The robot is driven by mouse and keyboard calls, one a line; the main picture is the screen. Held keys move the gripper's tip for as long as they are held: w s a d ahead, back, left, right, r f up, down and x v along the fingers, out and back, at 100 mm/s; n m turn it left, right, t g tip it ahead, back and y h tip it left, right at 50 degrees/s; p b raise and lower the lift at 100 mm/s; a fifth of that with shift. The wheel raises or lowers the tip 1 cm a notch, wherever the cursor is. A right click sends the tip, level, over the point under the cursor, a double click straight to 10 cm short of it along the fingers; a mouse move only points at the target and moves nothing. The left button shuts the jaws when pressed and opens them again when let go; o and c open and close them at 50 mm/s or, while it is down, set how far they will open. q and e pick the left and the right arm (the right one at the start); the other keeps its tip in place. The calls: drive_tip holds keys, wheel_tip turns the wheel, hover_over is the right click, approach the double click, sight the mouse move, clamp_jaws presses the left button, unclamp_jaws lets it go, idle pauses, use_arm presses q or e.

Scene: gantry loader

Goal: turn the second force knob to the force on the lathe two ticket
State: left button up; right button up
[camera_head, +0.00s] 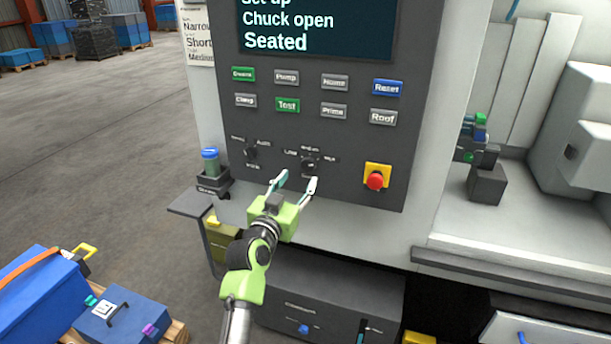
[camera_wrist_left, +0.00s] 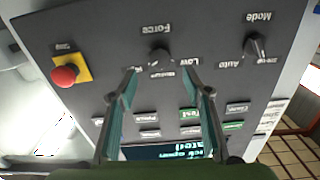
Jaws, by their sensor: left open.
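The force knob (camera_head: 310,166) is a dark knob on the grey control panel, with Low, a middle mark and High around it. It also shows in the left wrist view (camera_wrist_left: 160,56), where its label reads Force upside down. I cannot tell its exact setting. My left gripper (camera_head: 293,182) is open and empty, with its fingertips just below the force knob. In the left wrist view its fingers (camera_wrist_left: 165,85) are spread, with the knob beyond the tips, apart from them. A white sheet (camera_head: 199,38) with the words Narrow, Short and Medium is partly cut off; I cannot tell whose ticket it is.
A mode knob (camera_head: 250,150) is left of the force knob. A red stop button (camera_head: 375,180) on yellow is to its right. Several push buttons and a screen (camera_head: 315,25) reading Chuck open, Seated are above. Blue cases (camera_head: 120,320) stand at lower left.

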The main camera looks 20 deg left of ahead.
sight(307, 166)
use_arm(q)
drive_tip(key=w+b, duration=0.1)
drive_tip(key=w, duration=0.1)
drive_tip(key=w+b, duration=0.1)
drive_tip(key=w, duration=0.2)
drive_tip(key=shift+w+f, duration=0.2)
drive_tip(key=shift+w, duration=0.1)
drive_tip(key=shift+w+d+r+b, duration=0.15)
drive_tip(key=shift+w+b, duration=0.25)
drive_tip(key=shift+w, duration=0.25)
drive_tip(key=c, duration=1.1)
